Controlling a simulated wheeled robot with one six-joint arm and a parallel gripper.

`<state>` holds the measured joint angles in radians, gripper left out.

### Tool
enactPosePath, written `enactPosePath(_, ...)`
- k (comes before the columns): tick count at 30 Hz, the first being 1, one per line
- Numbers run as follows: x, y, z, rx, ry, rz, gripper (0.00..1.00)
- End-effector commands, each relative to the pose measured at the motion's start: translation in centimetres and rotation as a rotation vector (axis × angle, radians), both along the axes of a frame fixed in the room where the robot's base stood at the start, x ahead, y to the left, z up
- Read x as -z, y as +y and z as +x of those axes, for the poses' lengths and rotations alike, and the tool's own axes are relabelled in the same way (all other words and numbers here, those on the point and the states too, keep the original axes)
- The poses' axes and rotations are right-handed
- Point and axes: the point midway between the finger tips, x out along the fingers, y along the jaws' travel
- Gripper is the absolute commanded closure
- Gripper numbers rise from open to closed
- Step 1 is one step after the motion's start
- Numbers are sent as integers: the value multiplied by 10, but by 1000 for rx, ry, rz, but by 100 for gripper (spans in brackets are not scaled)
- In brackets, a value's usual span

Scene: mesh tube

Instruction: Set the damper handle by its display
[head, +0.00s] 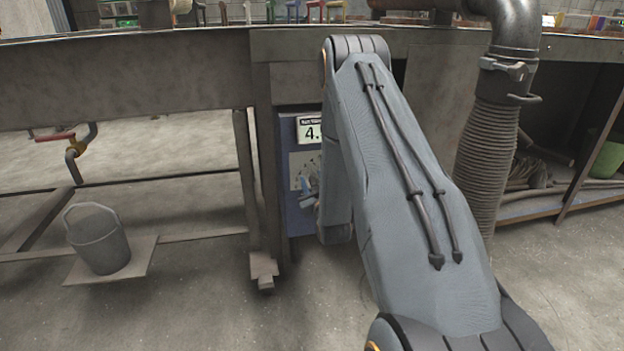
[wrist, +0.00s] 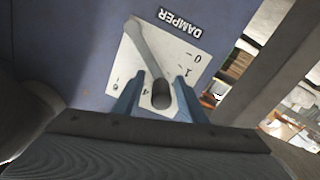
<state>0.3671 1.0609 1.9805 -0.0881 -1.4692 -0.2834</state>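The damper handle (wrist: 149,52) is a grey lever on a white scale plate (wrist: 180,62) marked DAMPER in the wrist view. Its dark rounded end (wrist: 161,96) sits between the two blue fingers of my gripper (wrist: 159,77). The fingers stand apart, with a narrow gap seen on each side of the handle end. On the plate I read 0, 1 and 4; other marks are covered or unclear. In the head view the display (head: 311,131) on the blue panel (head: 295,208) shows a 4 and a point; my arm hides the digits after it.
A grey bucket (head: 99,240) stands on a low board at the left. A table leg (head: 256,190) stands just left of the panel. A ribbed duct (head: 487,155) runs down on the right, beside a shelf with a green bin (head: 607,159). The floor in front is clear.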

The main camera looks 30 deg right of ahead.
Motion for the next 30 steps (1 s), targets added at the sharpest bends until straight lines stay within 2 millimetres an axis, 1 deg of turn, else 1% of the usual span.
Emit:
enactPosePath(1,-1,2,-8,0,2,1,62)
enactPosePath(6,-1,10,-36,0,3,1,62)
enactPosePath(9,-1,14,-49,0,2,1,62)
enactPosePath(12,-1,17,-59,0,2,1,62)
enactPosePath(16,0,19,-64,-1,1,0,62)
enactPosePath(23,0,19,-64,-1,1,0,62)
enactPosePath(24,0,19,-64,-1,1,1,69)
enactPosePath(26,2,18,-64,0,6,5,79)
enactPosePath(27,5,18,-63,1,14,13,86)
enactPosePath(30,21,17,-58,6,59,56,100)
